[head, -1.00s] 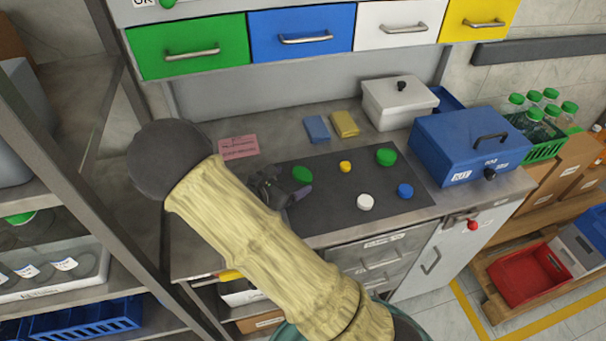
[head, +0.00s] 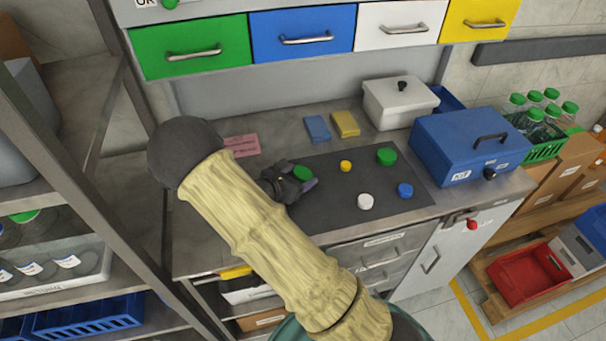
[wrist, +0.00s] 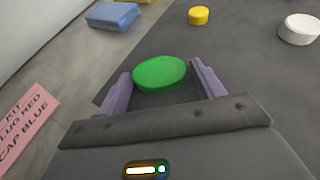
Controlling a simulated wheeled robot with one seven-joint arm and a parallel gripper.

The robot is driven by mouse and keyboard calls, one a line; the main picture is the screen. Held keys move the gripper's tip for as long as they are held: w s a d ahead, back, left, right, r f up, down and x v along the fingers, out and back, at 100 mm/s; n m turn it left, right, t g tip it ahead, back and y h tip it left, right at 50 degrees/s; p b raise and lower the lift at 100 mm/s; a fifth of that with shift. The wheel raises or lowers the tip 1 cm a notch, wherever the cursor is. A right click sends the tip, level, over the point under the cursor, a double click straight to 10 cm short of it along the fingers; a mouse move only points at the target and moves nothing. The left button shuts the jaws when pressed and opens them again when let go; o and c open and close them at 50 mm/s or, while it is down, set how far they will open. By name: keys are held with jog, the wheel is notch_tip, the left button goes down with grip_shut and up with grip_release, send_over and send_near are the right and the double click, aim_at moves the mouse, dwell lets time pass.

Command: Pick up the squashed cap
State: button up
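A green cap (head: 302,173) with an oval outline, which looks like the squashed one, lies on the dark mat (head: 335,208) at its left side. In the wrist view the green cap (wrist: 160,73) sits between the tips of my gripper's two purple fingers (wrist: 162,84). Narrow gaps show on both sides, so the gripper is open around it and not closed on it. In the head view my gripper (head: 304,184) is low over the mat and partly hidden by my arm. A second, rounder green cap (head: 386,156) lies further right.
A yellow cap (head: 346,166), a white cap (head: 365,201) and a blue cap (head: 405,190) lie apart on the mat. Behind are a pink note (head: 243,146), a blue block (head: 318,129) and a yellow block (head: 345,124). A blue box (head: 450,150) stands right.

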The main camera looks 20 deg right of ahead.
jog(key=c, duration=0.5)
jog(key=shift+c, duration=0.2)
jog(key=shift+r, duration=0.1)
notch_tip(320, 180, up, 10)
dwell(0.8)
